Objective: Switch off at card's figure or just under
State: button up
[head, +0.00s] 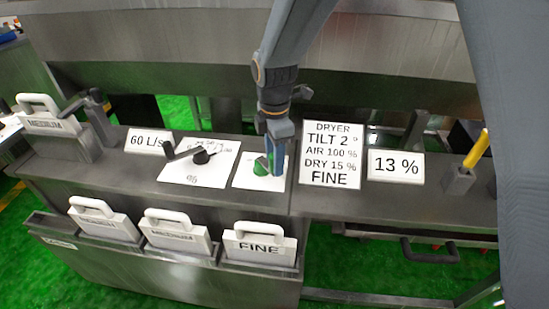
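A white card (330,177) stands on the grey bench and reads DRYER, TILT 2°, AIR 100 %, DRY 15 %, FINE. A white sign to its right (396,166) reads 13 %. A green round switch (262,166) sits on a white plate (246,181) left of the card. My gripper (273,163) points down over this plate, with its fingers at the green switch and partly covering it. I cannot tell whether it touches the switch, or whether its fingers are open or shut.
A dial plate (190,174) with a black lever (184,153) lies to the left, by a 60 L/s sign (147,142). Handled screens, including FINE (260,247), stand along the front. A yellow-handled lever (475,150) stands at the right. A large metal drum (370,45) spans the back.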

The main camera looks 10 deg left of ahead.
notch_tip(320, 180, up, 8)
jog(key=shift+f+b, duration=0.1)
jog(key=shift+b, duration=0.7)
jog(key=s+d+f+m, duration=0.1)
jog(key=s+d+m, duration=0.3)
jog(key=d+m, duration=0.4)
jog(key=s+d+f+m, duration=0.2)
jog(key=d+m, duration=0.6)
jog(key=d, duration=0.4)
jog(key=s+d+f+m, duration=0.1)
jog(key=s+d+m, duration=0.4)
jog(key=d+m, duration=0.3)
jog(key=d, duration=0.3)
jog(key=shift+s+f+t, duration=0.35)
jog(key=shift+t, duration=0.05)
